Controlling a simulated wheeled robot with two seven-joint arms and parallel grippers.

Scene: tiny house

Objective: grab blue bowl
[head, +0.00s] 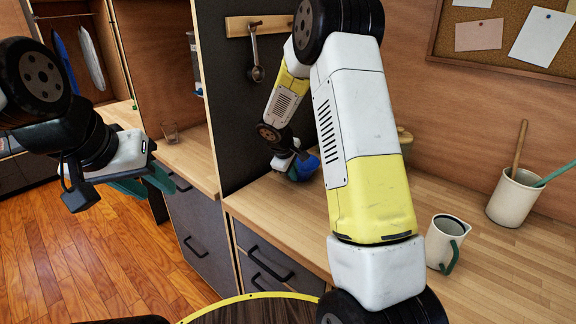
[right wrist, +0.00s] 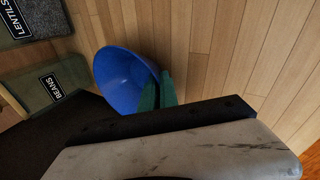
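The blue bowl (right wrist: 122,78) is at the wood counter, and its open inside shows in the right wrist view. In the head view the bowl (head: 300,174) is small and partly hidden behind my right arm and gripper. My right gripper (right wrist: 158,92) has its green fingers close together at the bowl's rim, one on the inner side and one on the outer side, shut on the wall. In the head view the right gripper (head: 302,157) reaches down to the bowl. My left gripper (head: 146,184) hangs empty at the left, its green fingers apart.
A white mug (head: 440,243) and a utensil crock (head: 512,196) stand on the counter at right. A ladle (head: 255,60) hangs above.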

